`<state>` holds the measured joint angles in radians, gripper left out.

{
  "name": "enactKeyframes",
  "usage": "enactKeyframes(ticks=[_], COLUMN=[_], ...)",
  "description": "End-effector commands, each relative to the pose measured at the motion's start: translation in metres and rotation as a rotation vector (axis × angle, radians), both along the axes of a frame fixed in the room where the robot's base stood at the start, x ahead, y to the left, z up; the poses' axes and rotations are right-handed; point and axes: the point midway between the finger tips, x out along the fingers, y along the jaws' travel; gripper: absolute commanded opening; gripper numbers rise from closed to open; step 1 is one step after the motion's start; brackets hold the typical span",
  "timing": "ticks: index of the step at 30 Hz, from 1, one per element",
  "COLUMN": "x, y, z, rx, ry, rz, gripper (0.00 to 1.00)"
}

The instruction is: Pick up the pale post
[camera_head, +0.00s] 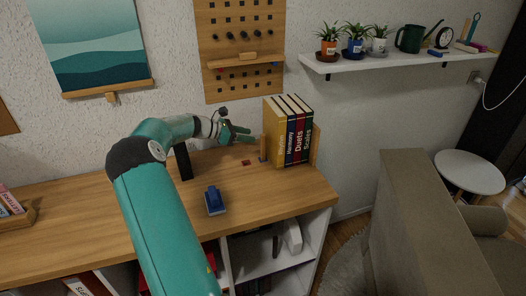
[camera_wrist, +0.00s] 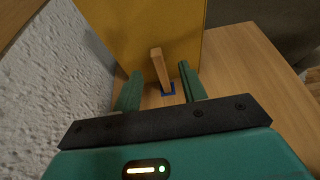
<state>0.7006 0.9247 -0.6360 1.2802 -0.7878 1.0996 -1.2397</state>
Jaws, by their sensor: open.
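The pale post (camera_wrist: 160,68) is a slim light-wood upright piece, with a blue patch at its foot on the wooden top. It stands in front of the yellow book cover. In the head view the post (camera_head: 263,147) shows at the left side of the row of books. My gripper (camera_head: 246,134) is level with the books and just left of the post. In the wrist view my gripper (camera_wrist: 160,80) has its two green fingers apart, with the post showing in the gap between them. I cannot tell how deep the post is between the fingers.
Upright books (camera_head: 285,135) stand right behind the post. A blue object (camera_head: 214,200) and a small red patch (camera_head: 246,162) lie on the wooden top (camera_head: 285,190). The white wall (camera_wrist: 60,70) is close on the left in the wrist view. The front of the top is mostly clear.

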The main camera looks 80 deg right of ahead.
Motion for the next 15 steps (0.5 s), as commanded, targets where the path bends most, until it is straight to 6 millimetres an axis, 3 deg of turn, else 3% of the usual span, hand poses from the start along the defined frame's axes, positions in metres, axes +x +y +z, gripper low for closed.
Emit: enactKeyframes(ticks=[15], x=[-0.044], y=[-0.031], z=[-0.027], rx=[-0.001], ry=[-0.004], rz=[-0.002], gripper=[0.42])
